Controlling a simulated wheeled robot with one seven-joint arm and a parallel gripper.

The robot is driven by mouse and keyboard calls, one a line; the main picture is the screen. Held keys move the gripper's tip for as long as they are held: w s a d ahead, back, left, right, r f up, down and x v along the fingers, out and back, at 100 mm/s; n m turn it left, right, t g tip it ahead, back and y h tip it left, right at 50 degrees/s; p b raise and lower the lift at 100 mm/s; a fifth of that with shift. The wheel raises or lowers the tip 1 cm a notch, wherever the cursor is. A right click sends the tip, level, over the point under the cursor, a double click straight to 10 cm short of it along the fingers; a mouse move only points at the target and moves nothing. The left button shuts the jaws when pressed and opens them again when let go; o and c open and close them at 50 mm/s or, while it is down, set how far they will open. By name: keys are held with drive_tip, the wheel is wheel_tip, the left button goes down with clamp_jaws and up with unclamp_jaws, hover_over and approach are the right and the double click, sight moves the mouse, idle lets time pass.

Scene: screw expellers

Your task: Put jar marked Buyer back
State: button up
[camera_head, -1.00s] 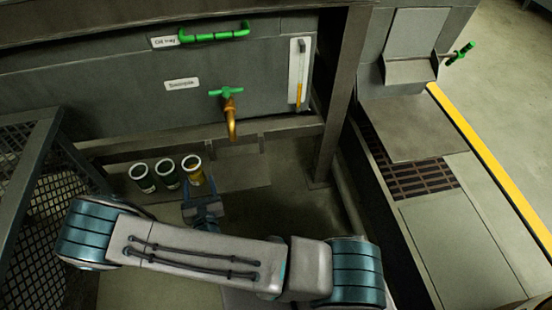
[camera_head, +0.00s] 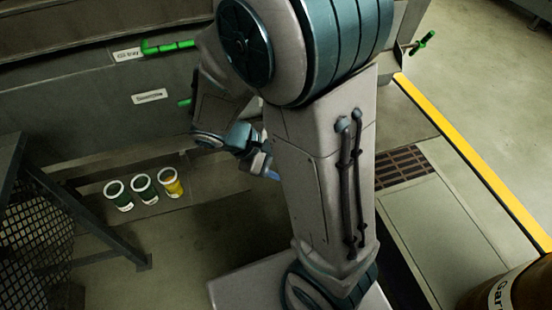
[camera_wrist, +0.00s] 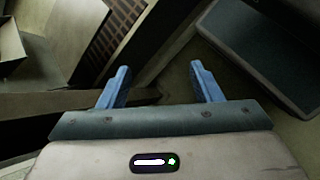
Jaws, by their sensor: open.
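Three jars with white rims stand upright in a row on a low ledge at the left in the head view: a dark green one (camera_head: 119,197), another dark green one (camera_head: 145,191) and a yellow one (camera_head: 173,186). Their labels are too small to read, so I cannot tell which is marked Buyer. My gripper (camera_wrist: 162,84) is open and empty in the wrist view, its two blue fingers apart. In the head view it is to the right of the yellow jar and apart from it, partly hidden by my arm.
A dark mesh-sided frame (camera_head: 45,215) stands left of the jars. My arm hides most of the tap area. Floor in front of the jars is clear.

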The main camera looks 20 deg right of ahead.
drive_tip(key=s+a+r+m+t+y, duration=0.2)
drive_tip(key=s+a+r+m+y, duration=0.1)
drive_tip(key=r+m+y, duration=0.4)
drive_tip(key=shift+s+a+m+t+y, duration=0.3)
drive_tip(key=shift+s+m+y, duration=0.1)
drive_tip(key=shift+s+y, duration=0.25)
drive_tip(key=shift+w, duration=0.1)
wheel_tip(320, 180, up, 35)
drive_tip(key=t+p, duration=0.1)
drive_tip(key=p, duration=3.1)
drive_tip(key=shift+d+t, duration=0.2)
drive_tip(key=shift+t, duration=0.1)
drive_tip(key=shift+r, duration=0.1)
